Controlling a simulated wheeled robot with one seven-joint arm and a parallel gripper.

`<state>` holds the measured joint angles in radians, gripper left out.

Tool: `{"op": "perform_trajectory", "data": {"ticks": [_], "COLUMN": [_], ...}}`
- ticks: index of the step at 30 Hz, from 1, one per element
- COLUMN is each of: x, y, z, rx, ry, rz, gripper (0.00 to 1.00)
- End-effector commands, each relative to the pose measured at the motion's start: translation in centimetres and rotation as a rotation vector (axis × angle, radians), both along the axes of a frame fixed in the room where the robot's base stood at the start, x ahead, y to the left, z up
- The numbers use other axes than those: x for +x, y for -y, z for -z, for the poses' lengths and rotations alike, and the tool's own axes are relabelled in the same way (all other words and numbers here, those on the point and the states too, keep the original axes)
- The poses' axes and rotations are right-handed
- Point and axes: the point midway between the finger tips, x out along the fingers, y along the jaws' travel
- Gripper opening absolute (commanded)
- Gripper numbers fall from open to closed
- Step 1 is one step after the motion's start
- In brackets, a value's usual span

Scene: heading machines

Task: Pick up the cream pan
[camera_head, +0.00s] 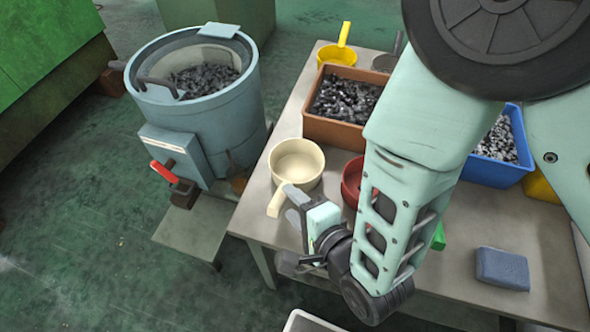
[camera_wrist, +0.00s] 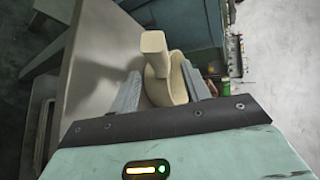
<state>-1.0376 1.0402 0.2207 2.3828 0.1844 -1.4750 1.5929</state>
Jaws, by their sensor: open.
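The cream pan (camera_head: 297,163) stands on the table near its left edge, with its handle pointing down and left towards the front. My gripper (camera_head: 296,213) is open at the handle's end, just in front of the pan. In the wrist view, the cream pan (camera_wrist: 165,84) shows ahead, its handle rising between the two fingers (camera_wrist: 158,92) of my gripper. The fingers stand apart on either side, and I cannot tell whether either touches the handle.
The table (camera_head: 262,215) also bears a brown bin (camera_head: 327,130) of dark parts, a red pan (camera_head: 351,181), a yellow pan (camera_head: 337,55), a blue bin (camera_head: 497,172) and a blue-grey block (camera_head: 502,268). A grey drum machine (camera_head: 205,115) stands close left of the table.

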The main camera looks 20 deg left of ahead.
Motion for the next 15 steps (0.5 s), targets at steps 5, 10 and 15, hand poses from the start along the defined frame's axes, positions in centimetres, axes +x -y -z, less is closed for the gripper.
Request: {"op": "perform_trajectory", "data": {"ticks": [5,10,15], "x": [1.2,2.1,2.2], "y": [-2.2,-3.5,-3.7], "z": [0.5,1.4,1.6], "rx": [0.001,0.000,0.000], "ry": [0.003,0.001,-0.001], "rz": [-0.003,-0.001,-0.001], "gripper": [0.47,0.47,0.47]}}
